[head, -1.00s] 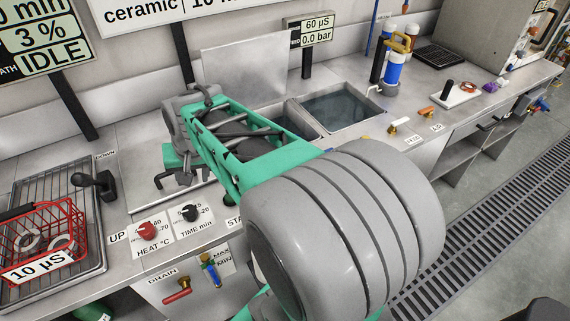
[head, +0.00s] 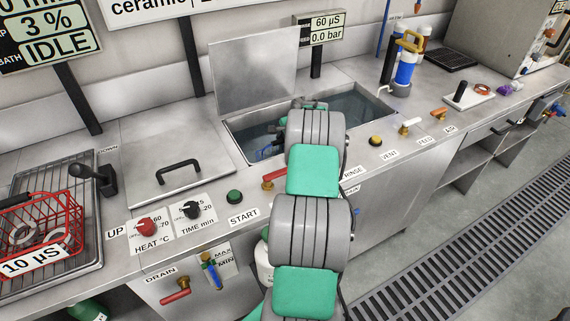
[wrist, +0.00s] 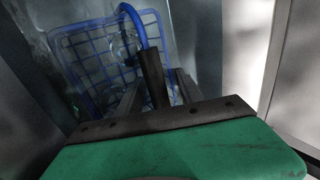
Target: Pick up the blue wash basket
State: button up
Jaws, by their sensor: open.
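The blue wash basket (wrist: 95,65) sits low in the water-filled left sink basin, seen from above in the wrist view with its blue mesh and arched blue handle (wrist: 138,25). In the head view only a small blue part of it (head: 265,152) shows beside my arm. My gripper (wrist: 158,82) is open, its dark fingers over the basket near the handle. I cannot tell whether the handle lies between the fingers. In the head view my arm hides the gripper's fingers and most of the basket.
The basin has a raised steel lid (head: 255,75) behind it and a second water basin (head: 355,105) to its right. A red basket (head: 45,225) stands on a rack at left. A closed lid (head: 175,160), taps and knobs line the counter.

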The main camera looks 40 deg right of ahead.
jog(key=shift+c, duration=0.3)
grip_shut()
dwell(1.1)
jog(key=shift+w+d+r, duration=0.1)
jog(key=shift+r, duration=0.05)
